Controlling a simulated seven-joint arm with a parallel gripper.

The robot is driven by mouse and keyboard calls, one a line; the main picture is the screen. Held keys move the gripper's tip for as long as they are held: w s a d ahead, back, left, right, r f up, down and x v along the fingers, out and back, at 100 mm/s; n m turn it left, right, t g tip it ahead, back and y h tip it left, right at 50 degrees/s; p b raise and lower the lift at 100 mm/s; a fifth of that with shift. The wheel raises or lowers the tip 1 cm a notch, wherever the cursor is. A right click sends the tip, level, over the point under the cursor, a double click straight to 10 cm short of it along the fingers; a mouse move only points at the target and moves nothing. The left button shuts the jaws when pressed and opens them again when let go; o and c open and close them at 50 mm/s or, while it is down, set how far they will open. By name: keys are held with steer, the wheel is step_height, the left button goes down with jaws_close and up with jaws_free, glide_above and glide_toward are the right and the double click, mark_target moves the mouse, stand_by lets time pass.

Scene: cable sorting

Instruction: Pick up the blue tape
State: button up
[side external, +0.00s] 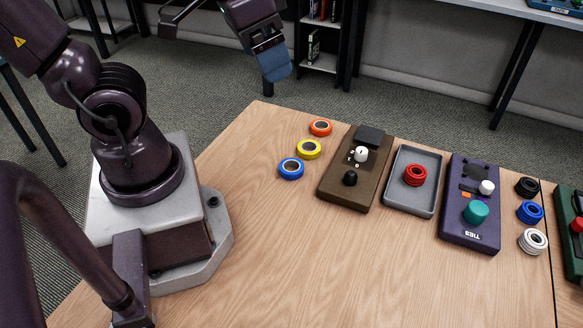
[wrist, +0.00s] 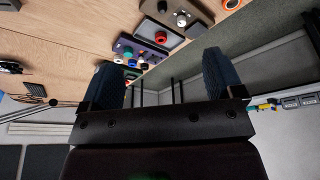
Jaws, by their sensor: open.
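The blue tape (side external: 291,169) is a blue ring with a pale core, lying flat on the wooden table in the side external view. It is the nearest of a row of three tape rolls. My gripper (side external: 276,72) is raised above and behind the table's far edge, well apart from the tape. In the wrist view my gripper (wrist: 165,85) shows two dark blue fingers spread wide with nothing between them. I cannot make out the blue tape in the wrist view.
Yellow tape (side external: 309,149) and orange tape (side external: 320,128) lie behind the blue one. A brown box (side external: 371,186) with knobs is close on the right. Further right are a grey tray (side external: 431,168) with a red coil, a purple box (side external: 468,240) and several coils. The front table is clear.

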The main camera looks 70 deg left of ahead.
steer(key=w+a+f+n+g, duration=0.2)
steer(key=f+n, duration=0.1)
steer(key=f, duration=0.3)
steer(key=w+a+f+n+g, duration=0.2)
steer(key=w+f+n, duration=0.15)
steer(key=f, duration=0.35)
steer(key=n, duration=0.7)
glide_above(292, 162)
steer(key=d, duration=0.2)
step_height(292, 162, down, 6)
steer(key=f, duration=1.2)
steer(key=shift+s+a+f, duration=0.25)
steer(key=shift+s+f, duration=0.05)
steer(key=shift+s, duration=0.05)
steer(key=c, duration=1)
steer(key=shift+r, duration=0.1)
step_height(292, 162, up, 10)
steer(key=shift+f, duration=0.1)
